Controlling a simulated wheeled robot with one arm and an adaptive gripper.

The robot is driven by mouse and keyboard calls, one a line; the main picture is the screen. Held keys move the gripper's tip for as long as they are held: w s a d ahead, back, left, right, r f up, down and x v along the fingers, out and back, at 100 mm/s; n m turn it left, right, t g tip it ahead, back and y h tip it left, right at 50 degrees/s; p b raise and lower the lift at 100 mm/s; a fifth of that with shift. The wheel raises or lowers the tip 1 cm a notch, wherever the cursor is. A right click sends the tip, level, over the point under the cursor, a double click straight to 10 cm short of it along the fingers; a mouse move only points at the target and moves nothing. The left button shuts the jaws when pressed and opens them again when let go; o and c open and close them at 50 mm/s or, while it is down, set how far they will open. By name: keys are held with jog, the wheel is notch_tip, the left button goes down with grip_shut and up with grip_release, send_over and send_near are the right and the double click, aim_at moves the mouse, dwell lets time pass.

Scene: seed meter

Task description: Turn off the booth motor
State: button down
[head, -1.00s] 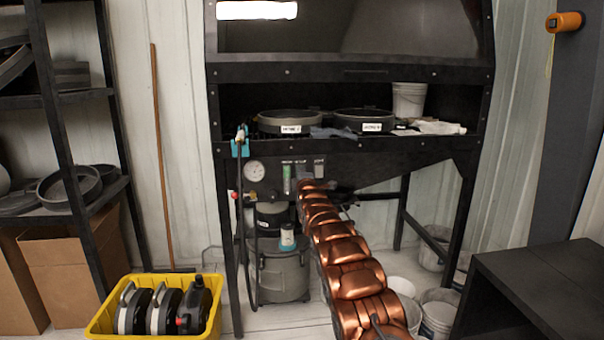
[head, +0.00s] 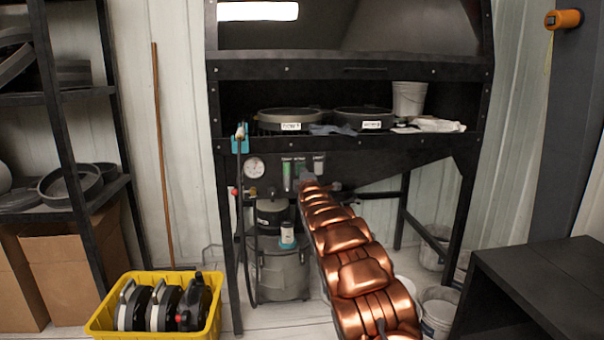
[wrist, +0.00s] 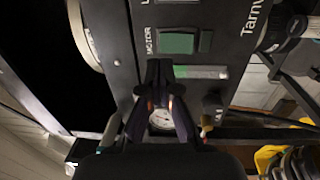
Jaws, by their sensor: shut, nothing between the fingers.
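The booth's control panel (head: 300,165) hangs under the black bench in the head view, with my copper arm reaching up to it. In the wrist view the dark panel (wrist: 130,20) fills the upper middle, turned sideways. The word MOTOR is printed beside a green rectangular part (wrist: 178,43), with a small dark green part (wrist: 206,41) to its right. My gripper (wrist: 158,68) is shut and empty, its tips just below the green part; I cannot tell whether they touch the panel. My fingers hide part of the panel.
A pale green tube (wrist: 200,72) and a round gauge (wrist: 162,118) lie close to my fingers. A canister (head: 282,270) stands below the bench. A yellow crate (head: 100,325) is at lower left, a dark table (head: 550,280) at right.

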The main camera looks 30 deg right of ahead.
jog(key=r+p+v, duration=0.1)
jog(key=v, duration=0.6)
jog(key=shift+s+r, duration=0.35)
jog(key=shift+s, duration=0.05)
jog(key=shift+a+r, duration=0.1)
jog(key=shift+a, duration=0.1)
dwell(0.4)
jog(key=s+a+r+m+g+y+p, duration=0.2)
jog(key=s+a+p, duration=0.7)
jog(key=s, duration=1.1)
jog(key=s+a+r+m+g+y+p, duration=0.3)
jog(key=s+a+r+m+g+p, duration=0.3)
jog(key=s, duration=1.5)
jog(key=s+a+r+m+g+y+p, duration=0.2)
jog(key=s+a+r+m+g+p, duration=0.2)
jog(key=s+a+g+p, duration=0.7)
jog(key=s+a+m+p, duration=0.1)
jog(key=s+a, duration=0.6)
jog(key=s, duration=0.2)
jog(key=shift+s+a, duration=0.2)
jog(key=shift+s, duration=0.05)
